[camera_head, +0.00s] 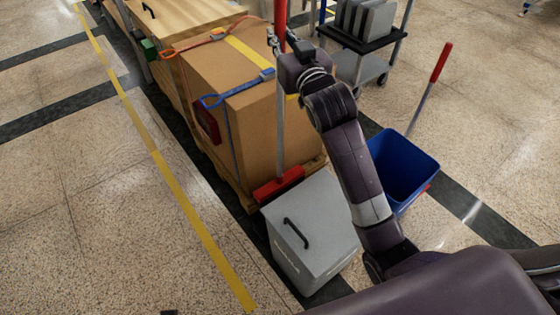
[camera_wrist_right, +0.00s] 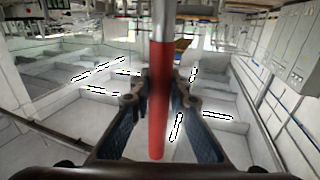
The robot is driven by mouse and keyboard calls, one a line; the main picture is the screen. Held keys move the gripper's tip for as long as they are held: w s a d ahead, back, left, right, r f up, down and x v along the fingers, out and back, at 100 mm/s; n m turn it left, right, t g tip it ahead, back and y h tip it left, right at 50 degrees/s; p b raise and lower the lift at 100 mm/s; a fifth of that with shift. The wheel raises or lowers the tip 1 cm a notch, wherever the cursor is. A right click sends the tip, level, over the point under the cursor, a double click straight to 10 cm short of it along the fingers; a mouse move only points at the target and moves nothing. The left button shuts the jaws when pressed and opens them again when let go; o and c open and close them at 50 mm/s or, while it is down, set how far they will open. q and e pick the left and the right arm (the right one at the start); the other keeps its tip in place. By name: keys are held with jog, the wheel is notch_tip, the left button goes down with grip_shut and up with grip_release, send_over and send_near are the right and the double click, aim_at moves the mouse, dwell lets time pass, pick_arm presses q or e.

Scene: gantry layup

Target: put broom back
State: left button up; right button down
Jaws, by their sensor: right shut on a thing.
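The broom (camera_head: 280,128) stands close to upright, with a red grip at the top, a grey pole and a red head (camera_head: 278,186) low beside the big carton. My right gripper (camera_head: 277,44) is shut on the broom's upper handle. In the right wrist view the red grip of the broom (camera_wrist_right: 158,110) runs between the two fingers of my right gripper (camera_wrist_right: 158,98), with the grey pole beyond it. I cannot tell whether the broom head touches the floor or the pallet edge. My left gripper is out of view.
A strapped carton (camera_head: 248,120) on a pallet stands behind the broom. A grey lidded bin (camera_head: 325,225) is just in front of the head. A blue bucket (camera_head: 405,165) with a red-gripped stick (camera_head: 440,65) is to the right. A cart (camera_head: 360,45) stands behind. Floor at left is clear.

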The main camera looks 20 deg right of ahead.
jog(key=b, duration=0.2)
send_over(281, 106)
jog(key=w, duration=0.1)
notch_tip(281, 106, down, 8)
notch_tip(281, 106, down, 7)
jog(key=shift+r+b, duration=0.15)
jog(key=shift+b, duration=1)
jog(key=shift+f, duration=0.75)
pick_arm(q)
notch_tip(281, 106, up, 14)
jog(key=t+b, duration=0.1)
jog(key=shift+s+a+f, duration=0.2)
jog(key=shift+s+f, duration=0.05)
pick_arm(e)
jog(key=shift+f, duration=1.8)
jog(key=c, duration=2.2)
grip_release()
jog(key=shift+f, duration=0.15)
jog(key=o, duration=0.4)
